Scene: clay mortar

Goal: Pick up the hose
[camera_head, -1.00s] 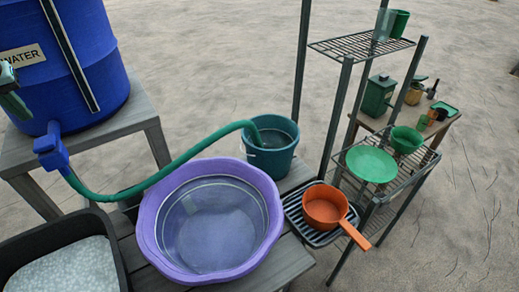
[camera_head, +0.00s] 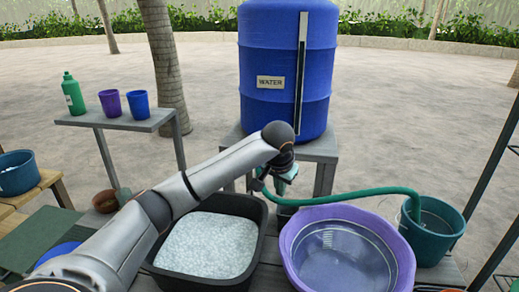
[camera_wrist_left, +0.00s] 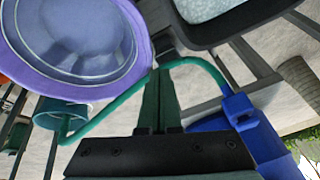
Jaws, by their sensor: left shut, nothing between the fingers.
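The green hose (camera_head: 350,194) runs from near the foot of the blue water barrel (camera_head: 287,75), behind the purple basin, into the teal bucket (camera_head: 432,228). My left gripper (camera_head: 280,188) is over the barrel end of the hose in the head view. In the left wrist view its green fingers (camera_wrist_left: 161,72) are shut and empty, with their tips overlapping the hose (camera_wrist_left: 112,105). I cannot tell whether they touch it. The hose joins the blue tap (camera_wrist_left: 238,103) there. My right gripper is not in view.
A grey side table (camera_head: 120,122) with cups and a green bottle (camera_head: 73,94) is at left. Dark shelf posts (camera_head: 492,175) stand at right.

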